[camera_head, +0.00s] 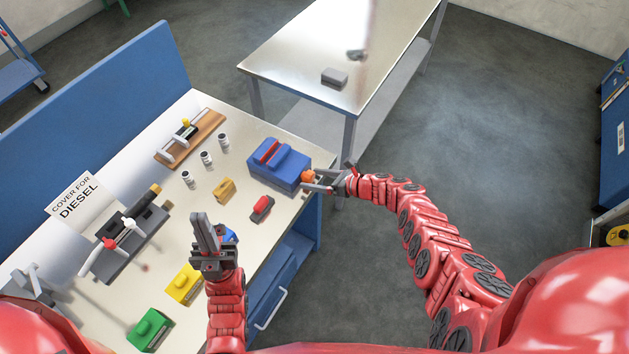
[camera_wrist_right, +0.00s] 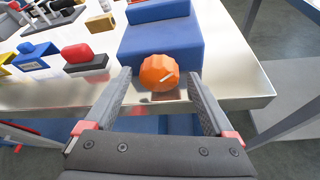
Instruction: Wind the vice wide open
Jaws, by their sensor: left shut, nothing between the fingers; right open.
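The blue vice (camera_head: 279,166) sits at the right end of the workbench, with red inside the slot in its top. It also shows in the right wrist view (camera_wrist_right: 163,40). Its orange knob (camera_head: 308,177) is on the side facing my right arm. In the right wrist view the knob (camera_wrist_right: 159,72) has a white mark and lies between the fingertips. My right gripper (camera_head: 322,181) is open, one finger on each side of the knob, with gaps visible. My left gripper (camera_head: 206,228) is shut and empty above the bench's front edge.
On the workbench (camera_head: 240,135), a red-topped block (camera_head: 262,208) and a yellow block (camera_head: 225,190) lie near the vice. Yellow (camera_head: 184,285) and green (camera_head: 150,329) blocks are by my left arm. A "COVER FOR DIESEL" sign (camera_head: 77,197) stands behind. A metal table (camera_head: 300,60) is beyond.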

